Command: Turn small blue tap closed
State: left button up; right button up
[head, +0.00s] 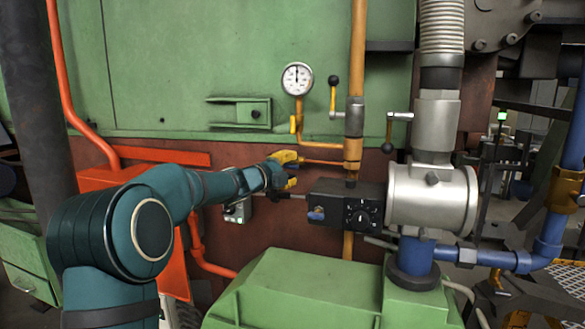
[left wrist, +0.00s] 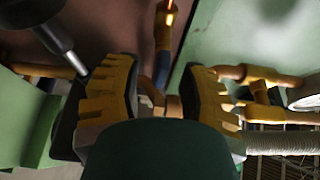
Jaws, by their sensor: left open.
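A small blue tap (head: 317,214) sits on the left front of a black valve block (head: 345,205), in the middle of the head view. My left gripper (head: 293,170) has yellow fingers and is open, a little above and left of the block, apart from the blue tap in the picture. In the left wrist view the two yellow fingers (left wrist: 165,100) stand wide apart with nothing clearly held. A blurred bluish upright part (left wrist: 162,62) shows beyond the gap; I cannot tell whether it is the tap. My right gripper is not in view.
A round gauge (head: 297,79) and black-knobbed levers (head: 333,90) are above the gripper. A yellow pipe (head: 357,60) runs down behind the block. A silver cylinder (head: 432,197) adjoins the block on the right. A green housing (head: 300,290) lies below.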

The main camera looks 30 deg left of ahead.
pick_arm(q)
jog(key=s+a, duration=0.1)
jog(key=s, duration=0.9)
jog(key=shift+s+a, duration=0.35)
jog(key=shift+s, duration=0.05)
